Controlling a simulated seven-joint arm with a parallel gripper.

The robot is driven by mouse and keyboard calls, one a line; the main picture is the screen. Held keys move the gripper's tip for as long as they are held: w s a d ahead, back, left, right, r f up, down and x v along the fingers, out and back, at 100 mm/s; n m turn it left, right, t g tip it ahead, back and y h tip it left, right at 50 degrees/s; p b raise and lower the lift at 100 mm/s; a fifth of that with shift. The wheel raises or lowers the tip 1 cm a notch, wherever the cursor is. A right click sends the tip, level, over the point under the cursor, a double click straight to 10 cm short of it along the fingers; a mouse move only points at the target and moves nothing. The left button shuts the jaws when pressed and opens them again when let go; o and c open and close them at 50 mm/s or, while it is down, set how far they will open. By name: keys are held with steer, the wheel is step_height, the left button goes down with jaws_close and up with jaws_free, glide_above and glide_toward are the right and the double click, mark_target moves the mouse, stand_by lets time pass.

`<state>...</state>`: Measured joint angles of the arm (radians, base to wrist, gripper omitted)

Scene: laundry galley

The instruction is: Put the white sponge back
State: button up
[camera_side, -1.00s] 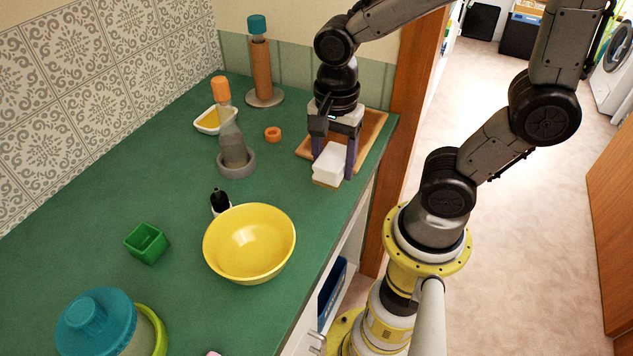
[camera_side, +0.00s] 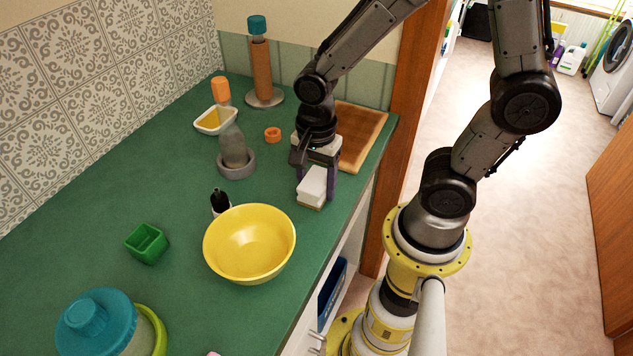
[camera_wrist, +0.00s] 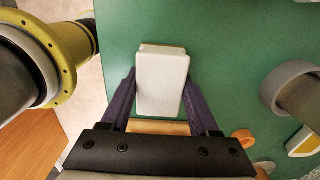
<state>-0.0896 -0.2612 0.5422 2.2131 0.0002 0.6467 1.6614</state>
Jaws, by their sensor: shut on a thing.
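The white sponge (camera_side: 313,184) is a pale block with a thin tan layer underneath. My gripper (camera_side: 317,182) points down and is shut on it, with one dark finger on each side. In the wrist view the sponge (camera_wrist: 162,84) sits upright in the frame between the two fingers (camera_wrist: 160,88). It is over the green counter near the right edge, just in front of the wooden board; I cannot tell how far above the surface it is. A white dish (camera_side: 203,128) with something yellow in it stands at the back left.
The wooden board (camera_side: 365,140) lies behind my gripper. A yellow bowl (camera_side: 250,245) stands front left of it, by a small dark-topped bottle (camera_side: 219,200). A clear bottle (camera_side: 233,145) stands in a grey ring (camera_side: 237,165). An orange ring (camera_side: 272,134) and green cup (camera_side: 147,245) are farther left.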

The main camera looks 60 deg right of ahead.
mark_target(317, 179)
steer(key=o, duration=1.2)
steer(key=shift+f, duration=0.1)
step_height(317, 179, up, 12)
steer(key=s+d+r+n+t, duration=0.2)
steer(key=s+r+n+t, duration=0.2)
steer(key=n, duration=1.4)
steer(key=shift+s+t, duration=0.8)
steer(key=shift+s, duration=0.4)
